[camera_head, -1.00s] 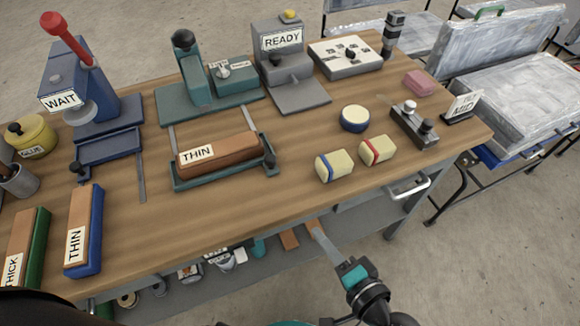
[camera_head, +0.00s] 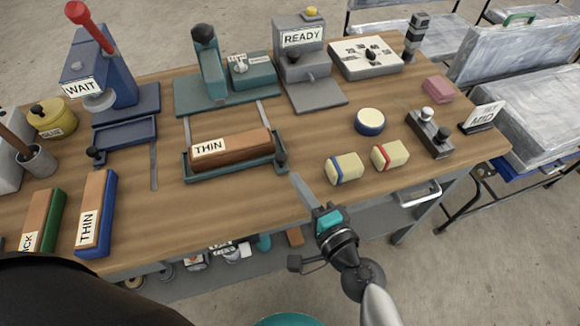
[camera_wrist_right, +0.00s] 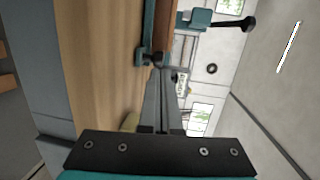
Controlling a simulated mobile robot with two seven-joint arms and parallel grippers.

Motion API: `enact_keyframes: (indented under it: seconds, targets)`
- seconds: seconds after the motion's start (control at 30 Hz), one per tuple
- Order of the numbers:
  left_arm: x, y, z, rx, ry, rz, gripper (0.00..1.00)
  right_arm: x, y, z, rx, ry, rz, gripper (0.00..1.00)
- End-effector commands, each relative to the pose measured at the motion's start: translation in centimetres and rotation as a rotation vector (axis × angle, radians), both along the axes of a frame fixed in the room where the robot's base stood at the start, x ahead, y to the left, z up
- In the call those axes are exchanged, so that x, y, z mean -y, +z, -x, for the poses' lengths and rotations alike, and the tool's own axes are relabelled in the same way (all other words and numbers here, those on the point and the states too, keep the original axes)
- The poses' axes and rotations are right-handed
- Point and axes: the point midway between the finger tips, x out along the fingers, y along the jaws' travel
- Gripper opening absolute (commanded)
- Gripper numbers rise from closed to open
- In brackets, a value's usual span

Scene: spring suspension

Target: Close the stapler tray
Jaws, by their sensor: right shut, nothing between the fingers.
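The teal tray (camera_head: 190,171) is pulled out toward the front of the table, on two metal rails, before the teal stapler (camera_head: 208,72). A brown block labelled THIN (camera_head: 240,149) lies in it. A dark knob (camera_head: 282,159) stands at the tray's right front corner. My right gripper (camera_head: 295,177) is shut and empty, its tips just in front of and slightly right of that knob. In the right wrist view the shut fingers (camera_wrist_right: 167,85) point at the knob and tray end (camera_wrist_right: 148,40); I cannot tell whether they touch. My left gripper is not in view.
Cream blocks with blue (camera_head: 343,169) and red (camera_head: 389,156) bands lie right of my gripper. A blue machine with a WAIT sign (camera_head: 80,89) and its tray stand left. A grey READY machine (camera_head: 303,60) stands behind. The tabletop between the tray and the teal stapler is clear apart from the rails.

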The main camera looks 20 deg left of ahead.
Motion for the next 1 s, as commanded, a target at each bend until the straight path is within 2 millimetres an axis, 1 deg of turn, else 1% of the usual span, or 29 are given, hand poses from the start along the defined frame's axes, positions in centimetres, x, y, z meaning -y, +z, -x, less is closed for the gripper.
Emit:
enact_keyframes:
  seconds: [0.03,0.1,0.3,0.43,0.8,0.87,0.97,1.0]
  targets:
    - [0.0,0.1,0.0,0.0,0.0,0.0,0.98,-0.7,0.0,-0.7,0.001,0.001,-0.003,0.0]
    - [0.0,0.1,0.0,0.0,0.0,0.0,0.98,-1.3,-0.2,-1.4,0.001,0.0,-0.002,0.0]
    - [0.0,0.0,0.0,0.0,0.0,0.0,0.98,-2.6,-0.6,-2.7,-0.001,0.001,0.001,0.0]
    - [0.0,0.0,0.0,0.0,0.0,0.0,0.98,-2.9,-0.6,-3.1,0.0,0.001,0.0,0.0]
    - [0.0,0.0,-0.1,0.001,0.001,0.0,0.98,-3.0,-0.6,-3.2,-0.001,0.0,0.001,0.0]
    - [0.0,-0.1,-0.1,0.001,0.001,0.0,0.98,-3.2,-0.7,-3.6,0.0,0.0,0.0,0.0]
    - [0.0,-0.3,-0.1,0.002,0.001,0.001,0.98,-3.9,-0.7,-4.8,0.002,-0.001,-0.001,0.0]
    - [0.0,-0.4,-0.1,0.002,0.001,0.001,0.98,-4.4,-0.6,-5.4,0.003,-0.001,-0.001,0.0]
